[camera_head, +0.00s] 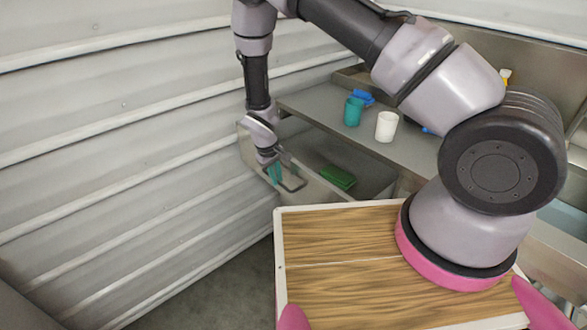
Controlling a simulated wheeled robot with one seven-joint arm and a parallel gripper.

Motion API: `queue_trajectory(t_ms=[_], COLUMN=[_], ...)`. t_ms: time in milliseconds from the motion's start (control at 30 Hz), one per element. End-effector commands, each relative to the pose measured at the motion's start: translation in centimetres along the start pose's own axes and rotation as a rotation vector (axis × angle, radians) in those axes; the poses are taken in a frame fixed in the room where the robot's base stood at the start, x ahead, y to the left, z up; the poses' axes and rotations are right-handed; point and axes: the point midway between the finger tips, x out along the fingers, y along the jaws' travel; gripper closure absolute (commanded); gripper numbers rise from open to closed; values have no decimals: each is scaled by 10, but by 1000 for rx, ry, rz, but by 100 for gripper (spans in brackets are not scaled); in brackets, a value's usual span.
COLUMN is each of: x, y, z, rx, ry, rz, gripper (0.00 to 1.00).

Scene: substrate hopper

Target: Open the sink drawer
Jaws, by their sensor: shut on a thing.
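The sink drawer (319,184) is a grey metal drawer under the counter, pulled out so that its inside shows. A green sponge-like block (338,177) lies in it. A bar handle (295,186) is on its front. My gripper (274,173), with teal fingertips, is at the left end of this handle, pointing down, and is shut on it. The exact contact between fingers and bar is too small to see.
A teal cup (353,111), a white cup (387,126) and a blue item (363,97) stand on the metal counter (320,104) above the drawer. A corrugated wall (120,130) is close on the left. Bare floor (225,290) lies below the drawer.

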Motion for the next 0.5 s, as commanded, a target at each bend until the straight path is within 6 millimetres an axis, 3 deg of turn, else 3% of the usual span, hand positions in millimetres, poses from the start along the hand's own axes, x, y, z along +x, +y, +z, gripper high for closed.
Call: queue_trajectory(t_ms=[200,500], x=[-8,-13], y=[-40,-64], z=[0,0], rx=[-1,0], ry=[0,1], rz=[0,0], gripper=[100,100])
